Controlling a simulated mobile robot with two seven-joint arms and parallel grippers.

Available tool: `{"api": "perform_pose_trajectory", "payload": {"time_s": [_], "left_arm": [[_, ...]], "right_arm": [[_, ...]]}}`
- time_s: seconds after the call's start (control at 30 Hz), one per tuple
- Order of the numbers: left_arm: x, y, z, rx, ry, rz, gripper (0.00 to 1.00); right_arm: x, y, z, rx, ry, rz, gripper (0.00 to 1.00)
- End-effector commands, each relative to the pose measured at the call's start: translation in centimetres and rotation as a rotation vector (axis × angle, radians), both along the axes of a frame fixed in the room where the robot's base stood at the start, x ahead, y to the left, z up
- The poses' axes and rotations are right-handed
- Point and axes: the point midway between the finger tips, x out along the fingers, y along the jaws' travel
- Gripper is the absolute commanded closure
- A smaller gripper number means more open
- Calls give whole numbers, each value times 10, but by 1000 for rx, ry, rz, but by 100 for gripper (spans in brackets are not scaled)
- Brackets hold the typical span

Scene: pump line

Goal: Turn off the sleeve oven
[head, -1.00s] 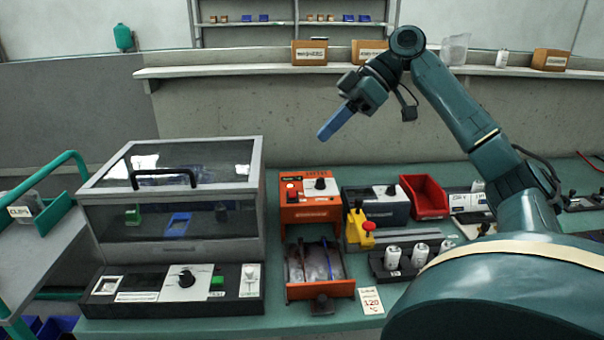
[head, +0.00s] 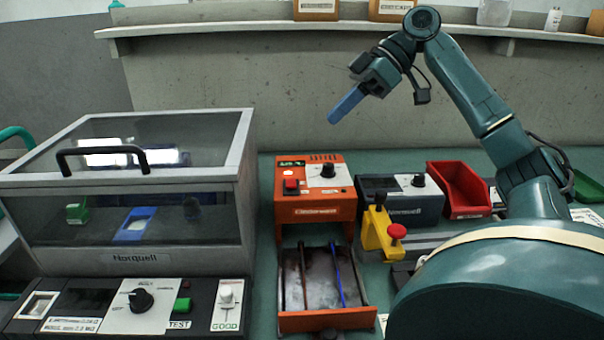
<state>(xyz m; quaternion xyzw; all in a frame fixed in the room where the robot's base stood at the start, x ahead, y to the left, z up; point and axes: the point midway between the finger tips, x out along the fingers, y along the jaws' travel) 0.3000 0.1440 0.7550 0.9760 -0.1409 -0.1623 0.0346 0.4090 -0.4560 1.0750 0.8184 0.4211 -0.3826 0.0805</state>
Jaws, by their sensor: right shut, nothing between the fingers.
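The orange unit (head: 315,207), which I take to be the sleeve oven, stands on the bench at the centre. Its top panel has a red rocker switch (head: 291,186), a black dial (head: 328,170) and a small display with green marks. An open tray (head: 330,319) with an orange front edge extends before it, holding a dark strip and a blue strip. My right gripper (head: 334,118) has its blue fingers shut and empty. It hangs in the air above and behind the oven, apart from it. My left gripper is out of view.
A clear-lidded grey box (head: 150,258) stands left, with a control panel (head: 140,303) before it. Right of the oven are a dark unit (head: 404,207), a yellow clamp with red knob (head: 376,228) and a red bin (head: 462,190). A shelf (head: 260,29) runs along the back wall.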

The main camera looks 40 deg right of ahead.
Motion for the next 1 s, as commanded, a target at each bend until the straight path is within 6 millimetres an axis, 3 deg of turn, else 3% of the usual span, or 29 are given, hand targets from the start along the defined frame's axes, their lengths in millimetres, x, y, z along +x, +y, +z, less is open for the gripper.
{"api": "perform_pose_trajectory", "payload": {"time_s": [0.33,0.77,0.8,1.0], "left_arm": [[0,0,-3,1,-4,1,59],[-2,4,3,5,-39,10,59],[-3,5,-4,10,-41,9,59],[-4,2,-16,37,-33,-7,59]], "right_arm": [[6,10,-13,-1,3,3,100],[36,66,-74,1,2,4,100],[34,65,-85,0,6,-1,100],[30,67,-105,-1,3,-1,100]]}}
